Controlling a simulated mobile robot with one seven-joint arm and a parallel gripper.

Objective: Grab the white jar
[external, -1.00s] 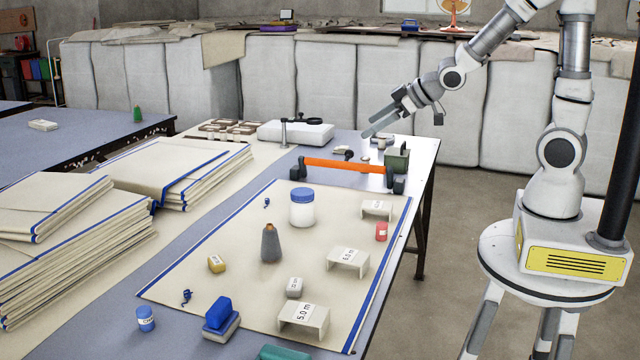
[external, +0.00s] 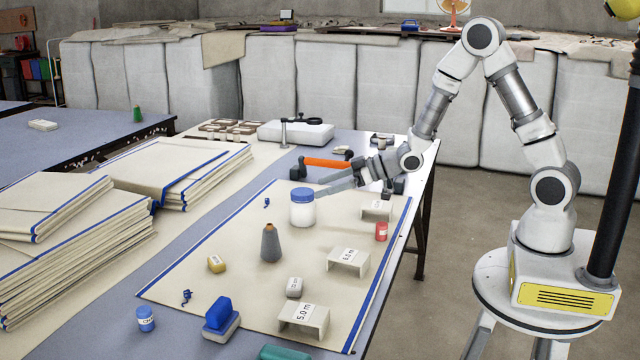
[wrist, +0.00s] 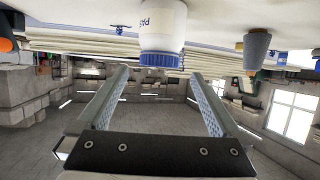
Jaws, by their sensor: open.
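The white jar (external: 302,213) with a blue lid stands upright on the cream cloth (external: 340,225) in the external view. My gripper (external: 328,188) is at the jar's right, its fingers pointing left toward the jar at about lid height in the picture. In the wrist view, which looks upside down, the jar (wrist: 162,32) is centred beyond the open fingers (wrist: 160,74), with its lid toward them. The fingers are empty. I cannot tell whether a fingertip touches the jar.
A grey cone (external: 270,244) stands in front of the jar. White numbered stands (external: 348,262) and a red can (external: 381,231) are to the right. An orange-handled bar (external: 327,163) lies behind, near my gripper. Folded cloth stacks (external: 175,172) fill the left.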

